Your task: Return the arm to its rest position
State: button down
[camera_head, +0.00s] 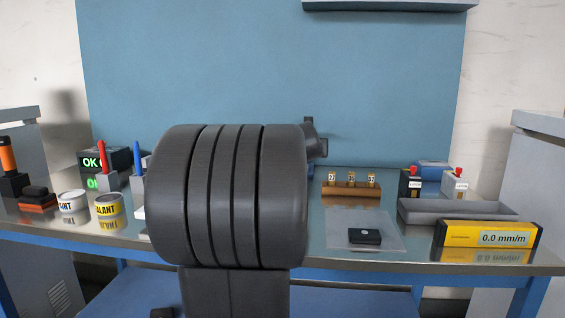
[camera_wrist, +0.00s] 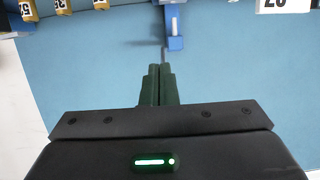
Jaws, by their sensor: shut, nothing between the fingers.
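My arm (camera_head: 228,195) fills the middle of the head view as a large dark grey ribbed link in front of the bench. A small dark part of it (camera_head: 316,140) sticks out at upper right; I cannot tell if that is the gripper. In the wrist view my gripper (camera_wrist: 158,72) shows two dark fingers pressed together, with nothing between them. The fingers point at a plain blue surface (camera_wrist: 100,70). A blue object (camera_wrist: 174,30) stands beyond the fingertips, apart from them as far as I can see.
A shelf (camera_head: 390,5) hangs above. My arm hides the bench's middle.

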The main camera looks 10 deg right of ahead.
jog(key=x, duration=1.2)
jog(key=shift+w+f+b, duration=0.2)
jog(key=shift+f+b, duration=0.2)
jog(key=shift+f, duration=0.05)
jog(key=v, duration=1.3)
jog(key=f+x, duration=0.1)
jog(key=x, duration=1.3)
notch_tip(320, 180, up, 10)
jog(key=g+p, duration=0.1)
jog(key=p, duration=1.3)
jog(key=shift+f+g+y+p, duration=0.25)
jog(key=shift+g+y+p, duration=0.05)
jog(key=shift+g+p, duration=0.1)
